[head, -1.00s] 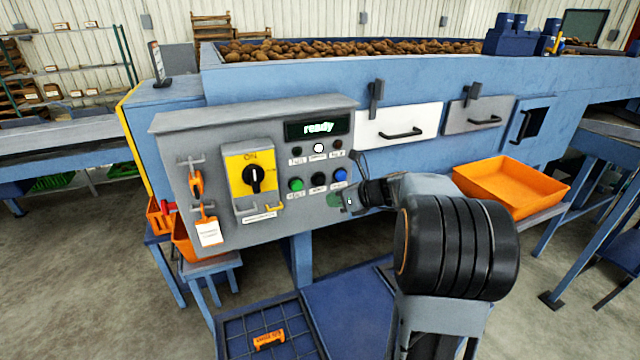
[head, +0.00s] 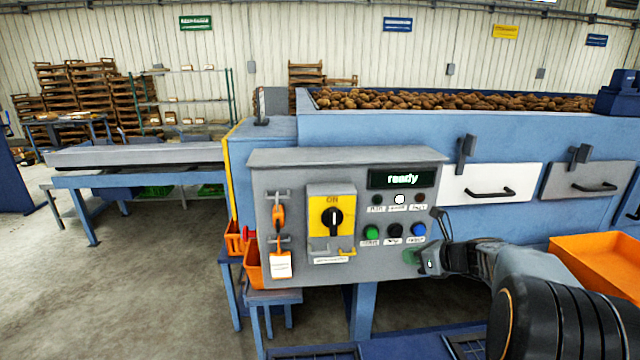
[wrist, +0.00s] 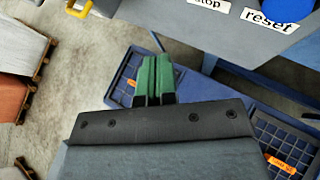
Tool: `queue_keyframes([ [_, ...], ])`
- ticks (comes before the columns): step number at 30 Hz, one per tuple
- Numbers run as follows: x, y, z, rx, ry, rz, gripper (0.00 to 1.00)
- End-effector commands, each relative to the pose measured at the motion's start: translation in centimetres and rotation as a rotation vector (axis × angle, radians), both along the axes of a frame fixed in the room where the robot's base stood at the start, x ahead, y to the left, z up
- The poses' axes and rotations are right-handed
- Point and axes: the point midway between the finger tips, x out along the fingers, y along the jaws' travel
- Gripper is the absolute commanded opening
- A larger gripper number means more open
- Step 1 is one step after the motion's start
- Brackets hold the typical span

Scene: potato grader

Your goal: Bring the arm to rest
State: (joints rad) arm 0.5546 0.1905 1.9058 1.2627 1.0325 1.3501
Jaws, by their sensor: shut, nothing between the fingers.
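My gripper (head: 430,262) is in front of the lower right of the grey control panel (head: 300,246), below the blue button (head: 418,230). In the wrist view its green fingers (wrist: 154,78) are together and empty, with the floor and blue base below them. In the head view my arm reaches in from the lower right. The panel display (head: 402,178) reads "ready", and the yellow switch (head: 332,222) points to ON. Whether the gripper touches the panel cannot be told from the head view; in the wrist view the fingers look clear of it.
An orange tray (head: 596,262) stands right of my arm. Orange bins (head: 253,266) sit on a small stand at the panel's left. Potatoes (head: 450,101) fill the blue hopper above. A white drawer (head: 470,184) with a handle is right of the panel. Open floor lies at left.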

Motion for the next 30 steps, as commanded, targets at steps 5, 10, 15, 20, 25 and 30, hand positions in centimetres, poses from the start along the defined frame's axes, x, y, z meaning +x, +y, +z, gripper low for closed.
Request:
queue_keyframes([
  [5,-3.6,0.4,-4.4,-0.408,-0.063,0.325,0.00],
  [10,-11.5,4.4,-6.5,-0.978,-0.224,1.038,0.00],
  [15,-18.2,7.2,-6.4,-1.388,-0.419,1.726,0.00],
  [20,-21.3,8.7,-5.5,-1.593,-0.515,2.022,0.00],
  [25,-22.4,10.6,-4.1,-1.698,-0.598,2.067,0.00],
  [30,-22.4,11.9,-3.3,-1.733,-0.647,2.071,0.00],
])
